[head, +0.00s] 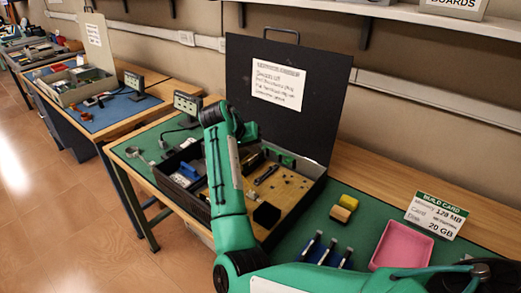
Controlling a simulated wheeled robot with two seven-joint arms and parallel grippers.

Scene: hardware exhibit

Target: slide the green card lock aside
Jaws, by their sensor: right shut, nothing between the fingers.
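A small green piece (285,159), which looks like the green card lock, sits at the back of the open black case (312,192), near the lid hinge. It is small and partly blurred, so its exact position cannot be told. My right arm reaches over the case from the lower right. My right gripper (258,150) is low over the back of the case, just left of the green piece. It is shut and empty, and its fingertips are hard to make out. I cannot tell whether it touches the green piece. My left gripper is out of view.
The raised lid (325,75) stands behind the case. A small display (187,103) stands behind left. A shelf runs overhead.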

